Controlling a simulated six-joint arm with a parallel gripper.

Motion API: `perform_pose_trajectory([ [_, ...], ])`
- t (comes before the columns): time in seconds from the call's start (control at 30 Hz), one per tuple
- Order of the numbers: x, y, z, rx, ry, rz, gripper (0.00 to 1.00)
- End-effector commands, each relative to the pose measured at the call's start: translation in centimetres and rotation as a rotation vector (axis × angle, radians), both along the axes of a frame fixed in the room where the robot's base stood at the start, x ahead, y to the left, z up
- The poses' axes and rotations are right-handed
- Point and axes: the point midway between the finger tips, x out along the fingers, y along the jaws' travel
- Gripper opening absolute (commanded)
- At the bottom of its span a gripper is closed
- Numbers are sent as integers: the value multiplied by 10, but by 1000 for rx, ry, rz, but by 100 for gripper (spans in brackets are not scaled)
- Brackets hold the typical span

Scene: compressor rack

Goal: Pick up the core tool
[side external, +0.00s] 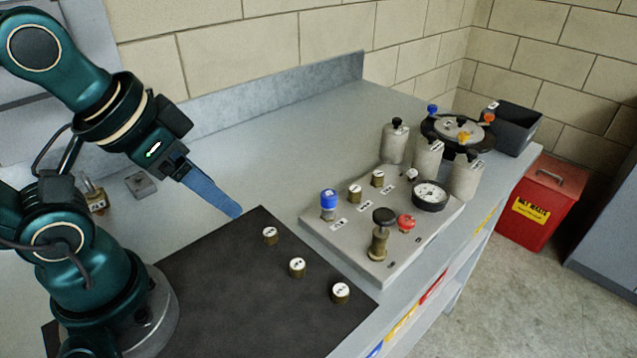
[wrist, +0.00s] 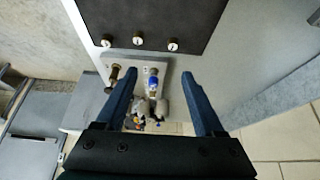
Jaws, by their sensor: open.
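I cannot tell for certain which object is the core tool. Three short brass pieces with white labelled tops stand apart in a row on the dark mat: one near the back (side external: 270,236), one in the middle (side external: 297,267), one in front (side external: 340,292). They also show along the mat in the wrist view (wrist: 138,39). A brass fitting with a black knob (side external: 380,240) and a blue-capped fitting (side external: 328,203) stand on the grey panel (side external: 375,268). My gripper (side external: 238,212) is open and empty above the mat's back edge; its two fingers also show in the wrist view (wrist: 161,73).
The panel also carries a red knob (side external: 406,222), a gauge (side external: 430,195) and more brass pieces (side external: 355,192). Grey cylinders (side external: 395,146), a round black-rimmed device (side external: 458,132) and a dark bin (side external: 512,127) stand behind.

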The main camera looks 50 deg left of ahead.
Motion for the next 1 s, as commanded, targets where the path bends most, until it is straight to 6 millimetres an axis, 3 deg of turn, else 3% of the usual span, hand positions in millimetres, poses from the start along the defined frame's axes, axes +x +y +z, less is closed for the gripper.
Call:
perform_pose_trajectory([
  [0.23, -2, 0, 1, 4, 8, -8, 70],
  [0.37, 9, 0, 19, 11, -16, -21, 70],
  [0.5, 33, 0, 41, 22, 10, -43, 70],
  [0.7, 77, -2, 56, 32, 87, -73, 70],
  [0.87, 114, -3, 51, 38, 161, -96, 70],
  [1.0, 146, -5, 35, 40, 232, -113, 70],
])
